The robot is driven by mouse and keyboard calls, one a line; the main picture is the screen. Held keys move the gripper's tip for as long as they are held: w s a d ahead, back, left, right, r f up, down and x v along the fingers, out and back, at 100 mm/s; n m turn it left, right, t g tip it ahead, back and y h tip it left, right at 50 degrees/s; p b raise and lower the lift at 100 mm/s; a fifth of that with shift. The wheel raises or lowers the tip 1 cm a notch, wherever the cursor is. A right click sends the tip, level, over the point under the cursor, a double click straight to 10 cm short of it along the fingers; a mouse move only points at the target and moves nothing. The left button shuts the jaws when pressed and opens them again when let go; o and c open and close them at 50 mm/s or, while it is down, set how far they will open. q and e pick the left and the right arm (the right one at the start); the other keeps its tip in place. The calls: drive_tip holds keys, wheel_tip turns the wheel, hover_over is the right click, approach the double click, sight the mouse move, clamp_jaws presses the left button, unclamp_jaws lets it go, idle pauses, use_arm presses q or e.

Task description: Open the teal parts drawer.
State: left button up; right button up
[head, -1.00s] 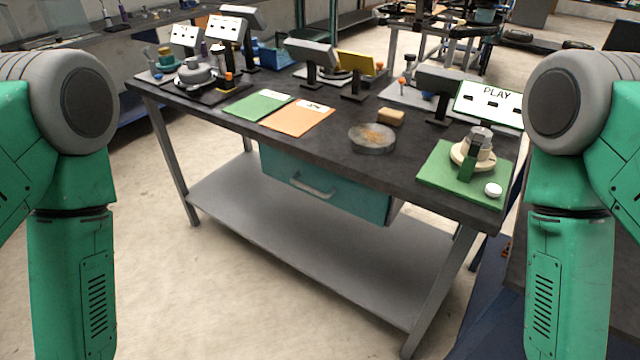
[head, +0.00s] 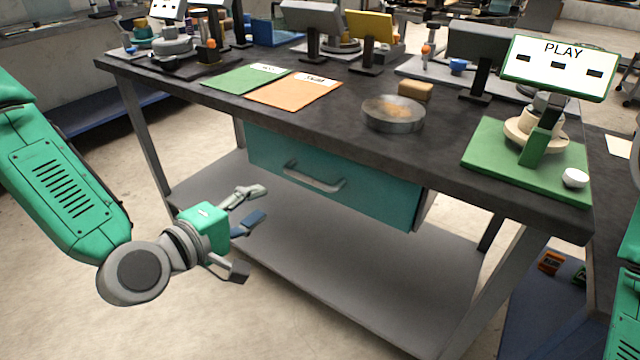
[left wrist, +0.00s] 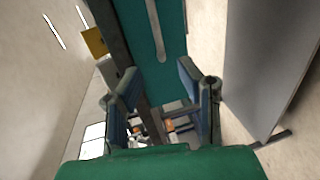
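The teal parts drawer (head: 375,203) hangs under the dark tabletop and looks shut. Its grey bar handle (head: 315,178) is on the drawer front, left of the front's middle. My left gripper (head: 252,234) is in front of the table, to the left of and below the handle, apart from it. Its fingers are spread and nothing is between them. In the left wrist view the open fingers (left wrist: 160,95) point toward the drawer front (left wrist: 170,60), with the handle (left wrist: 156,30) beyond them, near the top. My right gripper is not in view.
The workbench (head: 440,170) has a grey lower shelf (head: 330,265) beneath the drawer. On top are green and orange sheets, a round metal dish (head: 393,114), a sponge-like block and a green board (head: 480,155) with a fixture. Floor in front is clear.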

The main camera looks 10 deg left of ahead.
sight(302, 179)
use_arm(q)
drive_tip(key=shift+d+b+x, duration=0.2)
drive_tip(key=shift+b+x, duration=2.3)
drive_tip(key=shift+x, duration=4.35)
drive_tip(key=shift+r, duration=0.2)
clamp_jaws()
